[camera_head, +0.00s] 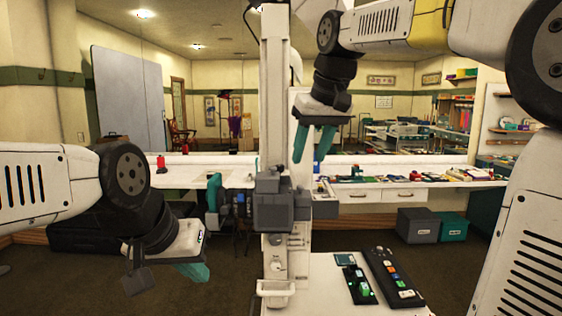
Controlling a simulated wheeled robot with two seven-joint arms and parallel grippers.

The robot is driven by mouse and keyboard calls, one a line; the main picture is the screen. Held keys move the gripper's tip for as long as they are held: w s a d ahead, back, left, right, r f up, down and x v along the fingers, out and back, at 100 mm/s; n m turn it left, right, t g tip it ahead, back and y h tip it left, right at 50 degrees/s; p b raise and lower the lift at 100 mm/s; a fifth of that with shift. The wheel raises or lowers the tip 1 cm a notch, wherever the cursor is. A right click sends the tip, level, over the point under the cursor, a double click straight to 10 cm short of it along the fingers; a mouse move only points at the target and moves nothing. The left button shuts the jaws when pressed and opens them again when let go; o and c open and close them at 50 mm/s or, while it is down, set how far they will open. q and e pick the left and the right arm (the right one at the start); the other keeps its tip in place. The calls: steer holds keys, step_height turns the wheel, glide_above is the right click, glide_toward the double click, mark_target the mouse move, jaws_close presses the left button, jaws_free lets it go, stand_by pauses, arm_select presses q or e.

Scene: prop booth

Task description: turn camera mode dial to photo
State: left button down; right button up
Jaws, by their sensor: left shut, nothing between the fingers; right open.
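My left gripper (204,274) is low at the left, with teal fingers shut and nothing between them. My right gripper (312,148) hangs right of the white column at upper middle, its teal fingers open, apart and empty. I cannot make out a camera mode dial or its setting for certain. Dark grey boxes (273,205) sit on the white column in the middle. A small round knob (277,266) shows lower on the column, too small to read. Both grippers are apart from these parts.
A white table (330,293) at the bottom carries a black button panel (393,277) and a smaller black unit with green (358,284). Behind are a long counter (450,183) with small props, and grey (417,226) and teal (453,227) boxes on the floor.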

steer(key=n, duration=0.1)
glide_toward(281, 166)
steer(key=x, duration=0.8)
steer(key=shift+w+a+f, duration=0.1)
steer(key=shift+w+a, duration=0.1)
steer(key=shift+w, duration=0.15)
steer(key=shift+g, duration=0.3)
jaws_close()
